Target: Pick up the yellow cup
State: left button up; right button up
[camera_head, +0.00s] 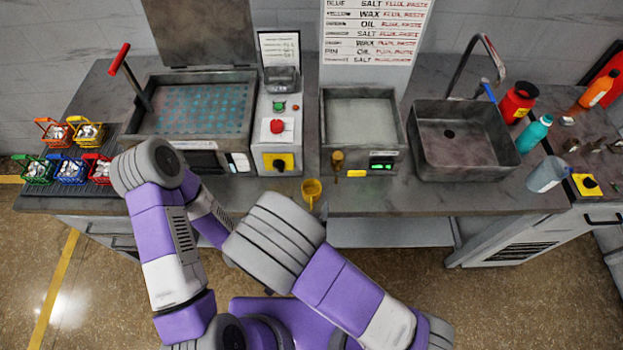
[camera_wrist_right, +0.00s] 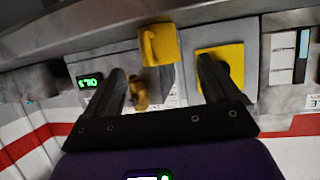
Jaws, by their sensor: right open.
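The yellow cup (camera_head: 312,190) is at the front edge of the counter, near the middle of the head view. It also shows in the right wrist view (camera_wrist_right: 159,45), where the picture is turned upside down. My right gripper (camera_wrist_right: 163,75) is open and empty in that view. Its two fingers point toward the cup, which lies ahead between the fingertip lines, a little nearer the left one. I cannot tell the exact distance. In the head view my right arm's own links hide this gripper. My left gripper is not in view; only left arm links show.
Behind the cup stand a panel with a yellow switch (camera_head: 279,162) and a basin (camera_head: 362,118) with a brass tap (camera_head: 337,160) and green display. A sink (camera_head: 463,140) and bottles are at the right. Small coloured baskets (camera_head: 70,171) stand on the left. Counter between basin and sink is narrow.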

aim_at(311, 189)
jog(key=shift+w, duration=0.5)
jog(key=shift+x, duration=0.75)
jog(key=x, duration=0.4)
jog(key=shift+w+d+r, duration=0.2)
jog(key=shift+w+r, duration=0.05)
jog(key=shift+w, duration=0.25)
jog(key=c, duration=1.1)
jog(key=shift+r, duration=0.1)
